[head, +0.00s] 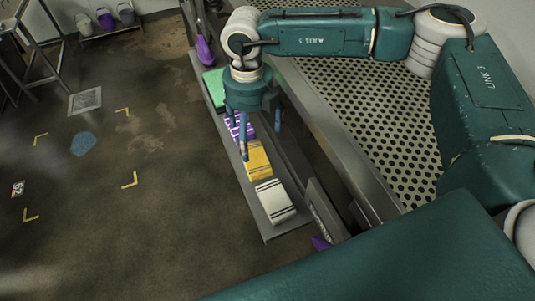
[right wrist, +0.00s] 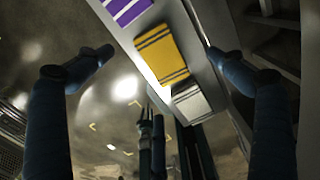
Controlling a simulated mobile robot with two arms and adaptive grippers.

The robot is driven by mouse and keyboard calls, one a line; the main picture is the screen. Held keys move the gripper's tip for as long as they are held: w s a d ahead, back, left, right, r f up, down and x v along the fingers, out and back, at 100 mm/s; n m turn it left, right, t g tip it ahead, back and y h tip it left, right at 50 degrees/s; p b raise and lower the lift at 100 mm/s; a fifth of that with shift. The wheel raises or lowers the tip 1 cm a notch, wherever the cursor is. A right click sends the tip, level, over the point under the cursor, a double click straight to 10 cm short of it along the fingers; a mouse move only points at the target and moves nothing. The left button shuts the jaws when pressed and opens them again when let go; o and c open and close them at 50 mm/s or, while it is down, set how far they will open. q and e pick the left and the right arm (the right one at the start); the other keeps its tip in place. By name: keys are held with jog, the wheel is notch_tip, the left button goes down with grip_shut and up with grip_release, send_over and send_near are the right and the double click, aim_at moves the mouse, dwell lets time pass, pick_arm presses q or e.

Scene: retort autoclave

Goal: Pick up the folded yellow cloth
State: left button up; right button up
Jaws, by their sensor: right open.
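The folded yellow cloth (head: 257,161) has dark stripes and lies on a narrow grey shelf (head: 274,228), between a purple-striped cloth (head: 238,128) and a white striped cloth (head: 274,201). My right gripper (head: 260,139) is open and empty, hanging fingers-down over the shelf near the yellow and purple cloths. One finger partly covers the yellow cloth in the head view. In the right wrist view the yellow cloth (right wrist: 161,54) shows between the spread fingers of my right gripper (right wrist: 160,58), apart from them.
A green item (head: 214,87) lies at the far end of the shelf, and a purple object (head: 205,52) is beyond it. A perforated metal surface (head: 370,120) runs along the right. The floor to the left is mostly open, with yellow corner marks.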

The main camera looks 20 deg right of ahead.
aim_at(250, 156)
jog(key=f, duration=0.2)
jog(key=a+f+p, duration=0.1)
jog(key=shift+f, duration=0.35)
jog(key=shift+d+f, duration=0.1)
jog(key=shift+f, duration=0.15)
notch_tip(250, 156, down, 4)
jog(key=p, duration=0.3)
jog(key=shift+s+f, duration=0.1)
jog(key=shift+f, duration=0.55)
pick_arm(q)
jog(key=r, duration=0.1)
jog(key=a+r, duration=0.1)
jog(key=r, duration=0.1)
jog(key=a+r, duration=0.1)
jog(key=shift+a+r, duration=0.25)
pick_arm(e)
jog(key=c, duration=1.1)
